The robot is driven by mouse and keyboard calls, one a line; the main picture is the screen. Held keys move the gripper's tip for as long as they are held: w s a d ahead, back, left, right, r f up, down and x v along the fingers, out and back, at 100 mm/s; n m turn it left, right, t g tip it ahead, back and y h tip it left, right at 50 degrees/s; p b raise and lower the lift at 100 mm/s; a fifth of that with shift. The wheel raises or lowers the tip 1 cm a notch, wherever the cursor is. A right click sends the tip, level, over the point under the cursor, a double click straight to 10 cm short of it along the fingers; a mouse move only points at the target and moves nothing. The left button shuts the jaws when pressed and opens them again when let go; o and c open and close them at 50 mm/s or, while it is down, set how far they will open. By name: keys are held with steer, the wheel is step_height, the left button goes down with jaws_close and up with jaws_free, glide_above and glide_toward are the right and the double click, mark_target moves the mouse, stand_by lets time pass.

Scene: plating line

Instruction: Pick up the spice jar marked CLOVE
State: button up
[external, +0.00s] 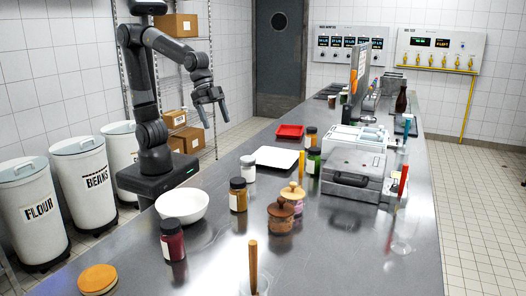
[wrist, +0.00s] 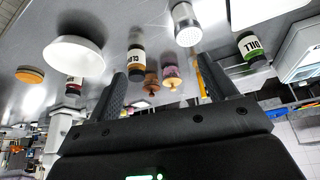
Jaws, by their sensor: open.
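An amber-brown jar with a black lid (external: 238,196) stands upright on the steel counter, right of the white bowl. In the wrist view, where things look upside down, the same jar (wrist: 137,64) has a white label reading roughly "CLO", partly legible. My gripper (external: 213,112) is raised in the air beyond the counter's left edge, well above and behind the jar. It is open and empty, and its two fingers (wrist: 162,68) show apart in the wrist view. The jar appears beyond the finger tips, close to the left finger's line of sight.
A green jar (wrist: 253,50) reads DILL. A white tray (external: 276,158), red tray (external: 290,131) and grey appliance (external: 353,172) stand farther off.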

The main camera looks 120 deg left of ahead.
steer(key=w+d+f+m, duration=0.1)
steer(key=w+d+f, duration=0.2)
steer(key=w+d, duration=0.4)
steer(key=m, duration=0.1)
glide_toward(238, 192)
steer(key=a, duration=0.4)
steer(key=shift+m+g+h, duration=0.3)
steer(key=shift+g, duration=0.1)
steer(key=x, duration=0.5)
steer(key=shift+s+d, duration=0.2)
steer(key=shift+d, duration=0.1)
steer(key=shift+s+d+x, duration=0.1)
steer(key=shift+s+x, duration=0.05)
steer(key=shift+x, duration=1.4)
steer(key=shift+s+d+x, duration=0.15)
steer(key=shift+x, duration=1.4)
steer(key=shift+c, duration=0.5)
steer(key=c, duration=1.1)
